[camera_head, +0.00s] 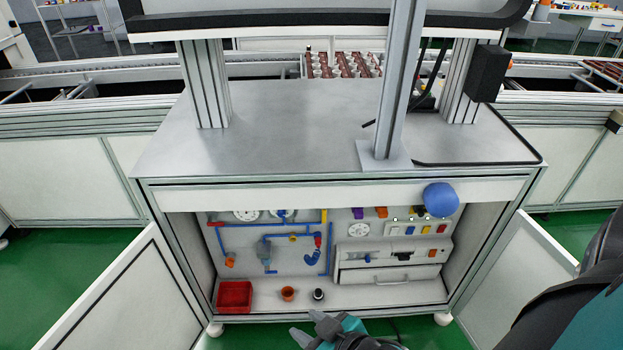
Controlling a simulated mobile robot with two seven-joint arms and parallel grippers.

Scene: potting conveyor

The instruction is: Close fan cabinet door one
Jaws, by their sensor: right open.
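The fan cabinet (345,305) stands in front of me with both doors swung open. The left door (110,295) angles out toward the lower left. The right door (528,270) angles out toward the lower right, and my right arm covers part of it. I cannot tell which door is number one. My right gripper (308,328) is at the bottom centre, in front of the cabinet's lower edge. Its fingers are apart, with nothing seen between them, and it appears clear of both doors. My left gripper is out of view.
Inside are blue pipes (240,250), gauges, a red tray (234,296), an orange cup (288,293) and a dark cup (318,295). A blue ball (441,200) shows at the upper right of the opening. Green floor (60,265) lies around the cabinet.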

